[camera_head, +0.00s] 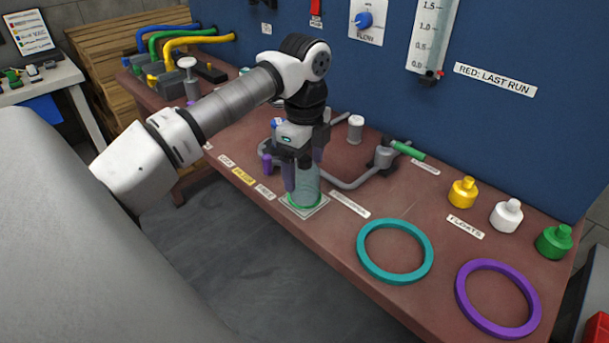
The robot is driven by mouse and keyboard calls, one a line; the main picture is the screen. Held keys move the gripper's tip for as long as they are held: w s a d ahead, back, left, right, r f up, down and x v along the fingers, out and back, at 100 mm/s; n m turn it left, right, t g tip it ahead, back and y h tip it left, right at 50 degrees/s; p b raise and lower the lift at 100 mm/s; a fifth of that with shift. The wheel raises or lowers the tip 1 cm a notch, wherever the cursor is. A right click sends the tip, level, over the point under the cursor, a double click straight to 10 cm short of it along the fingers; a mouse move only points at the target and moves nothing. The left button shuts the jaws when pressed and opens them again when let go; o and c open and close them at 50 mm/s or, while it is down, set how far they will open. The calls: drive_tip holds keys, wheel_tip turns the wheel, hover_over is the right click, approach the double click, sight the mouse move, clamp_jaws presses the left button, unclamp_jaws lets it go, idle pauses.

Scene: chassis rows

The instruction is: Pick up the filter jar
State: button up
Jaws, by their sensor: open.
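The filter jar (308,188) looks like a clear, greenish upright cylinder. It stands on a pale square plate (291,208) with a green ring around its base, near the front edge of the brown bench. My gripper (302,178) points down at the jar from above, with its purple-tinted fingers around or beside the jar's upper part. The fingers are open; I cannot tell whether they touch the jar. The gripper body hides the jar's top.
A teal ring (361,257) and a purple ring (461,297) lie to the right. Yellow (463,193), white (507,215) and green (554,242) floats stand along the back right. A blue panel (540,125) rises behind.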

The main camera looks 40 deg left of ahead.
drive_tip(key=shift+d+f, duration=0.1)
drive_tip(key=shift+f, duration=1.4)
drive_tip(key=shift+c, duration=0.4)
drive_tip(key=c, duration=1)
wheel_tip(320, 180, up, 20)
drive_tip(key=p, duration=1.1)
